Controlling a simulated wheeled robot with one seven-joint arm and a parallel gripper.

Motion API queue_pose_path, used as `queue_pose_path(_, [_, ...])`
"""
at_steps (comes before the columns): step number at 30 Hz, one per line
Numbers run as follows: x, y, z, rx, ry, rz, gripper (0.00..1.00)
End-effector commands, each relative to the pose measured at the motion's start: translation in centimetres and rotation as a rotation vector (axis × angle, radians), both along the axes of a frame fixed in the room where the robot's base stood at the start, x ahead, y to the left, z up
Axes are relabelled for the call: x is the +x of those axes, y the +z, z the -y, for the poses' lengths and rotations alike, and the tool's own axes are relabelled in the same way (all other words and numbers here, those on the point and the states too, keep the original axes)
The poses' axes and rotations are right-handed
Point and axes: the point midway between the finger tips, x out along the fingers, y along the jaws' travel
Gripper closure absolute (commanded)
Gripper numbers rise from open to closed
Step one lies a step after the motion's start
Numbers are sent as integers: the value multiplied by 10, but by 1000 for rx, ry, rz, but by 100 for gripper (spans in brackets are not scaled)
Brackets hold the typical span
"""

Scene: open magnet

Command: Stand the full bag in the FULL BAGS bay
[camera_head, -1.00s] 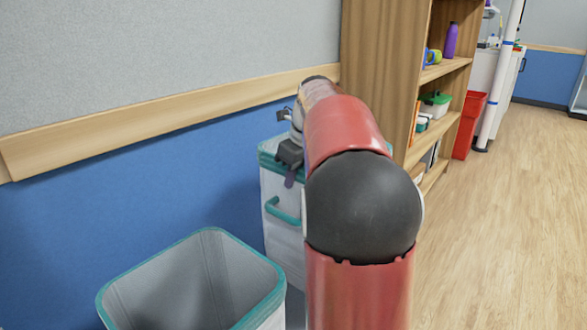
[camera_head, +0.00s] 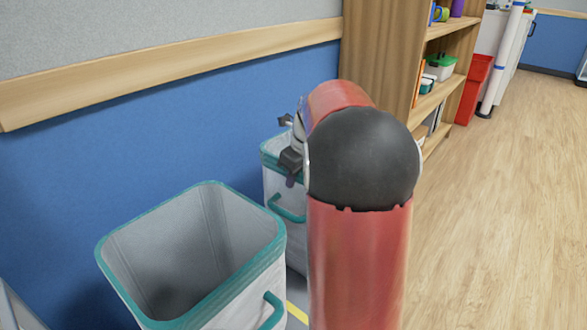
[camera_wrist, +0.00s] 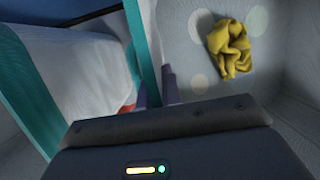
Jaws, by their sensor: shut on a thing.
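My gripper (camera_head: 291,165) is shut at the rim of a whitish fabric bag (camera_head: 285,232) with teal trim and a teal handle, beyond the nearer bin. My red and black arm hides much of this bag. In the wrist view, my dark fingers (camera_wrist: 158,92) reach down at a teal-edged wall (camera_wrist: 142,45). Left of that wall is a pale, lumpy surface (camera_wrist: 80,70); right of it, a crumpled yellow cloth (camera_wrist: 230,46) lies on a grey surface. I cannot tell which side is the held bag's inside. No FULL BAGS label shows.
A teal-rimmed open bin (camera_head: 190,255), apparently empty, stands close in front of the held bag. A blue wall (camera_head: 90,190) runs along the left. A wooden shelf (camera_head: 382,60) and red bin (camera_head: 473,90) stand beyond. Wood floor (camera_head: 500,220) at right is clear.

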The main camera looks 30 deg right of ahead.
Motion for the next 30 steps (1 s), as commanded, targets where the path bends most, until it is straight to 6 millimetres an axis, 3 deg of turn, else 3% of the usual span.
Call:
queue_pose_path(12, [1,-3,1,-5,2,8,100])
queue_pose_path(13, [0,-5,0,-1,1,1,90])
queue_pose_path(17, [0,-5,0,-1,1,1,73])
queue_pose_path(26, [0,-4,0,-1,1,2,72])
queue_pose_path(30, [-2,10,1,-3,1,5,72])
